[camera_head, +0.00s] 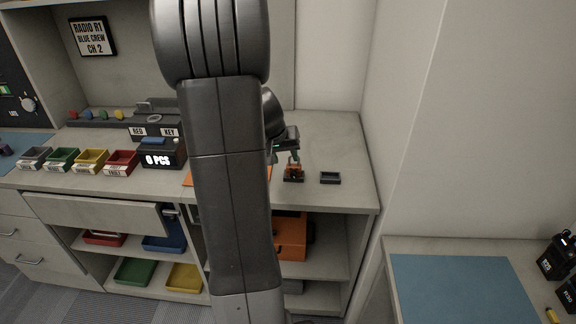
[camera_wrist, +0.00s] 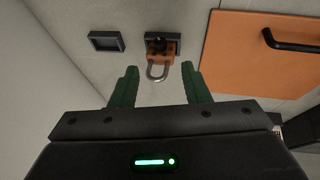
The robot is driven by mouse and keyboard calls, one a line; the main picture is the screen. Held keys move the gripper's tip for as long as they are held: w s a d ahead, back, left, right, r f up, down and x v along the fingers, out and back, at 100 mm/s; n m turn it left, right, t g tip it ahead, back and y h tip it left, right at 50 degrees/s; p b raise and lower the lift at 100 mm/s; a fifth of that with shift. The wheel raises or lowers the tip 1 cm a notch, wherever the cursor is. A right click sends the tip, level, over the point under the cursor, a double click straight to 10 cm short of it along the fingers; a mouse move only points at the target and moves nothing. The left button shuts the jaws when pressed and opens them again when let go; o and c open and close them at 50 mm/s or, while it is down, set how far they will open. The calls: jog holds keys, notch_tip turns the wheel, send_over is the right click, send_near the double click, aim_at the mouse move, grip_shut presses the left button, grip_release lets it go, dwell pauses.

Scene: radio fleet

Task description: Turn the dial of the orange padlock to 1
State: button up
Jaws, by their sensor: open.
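The orange padlock (camera_wrist: 160,59) shows in the wrist view, lying on a small dark holder (camera_wrist: 149,37) with its silver shackle toward my gripper. A dark knob sits on its face; the dial's number is too small to read. In the head view the padlock (camera_head: 293,170) is on the counter, right of my arm. My gripper (camera_wrist: 160,80) is open, its two green fingers apart on either side of the shackle end. It shows small above the padlock in the head view (camera_head: 286,154). I cannot tell whether the fingers touch anything.
An empty dark tray (camera_head: 330,178) lies right of the padlock, near the counter (camera_head: 335,140) edge. An orange panel with a black handle (camera_wrist: 262,45) is beside the padlock in the wrist view.

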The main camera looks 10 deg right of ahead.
jog(key=shift+v, duration=1.7)
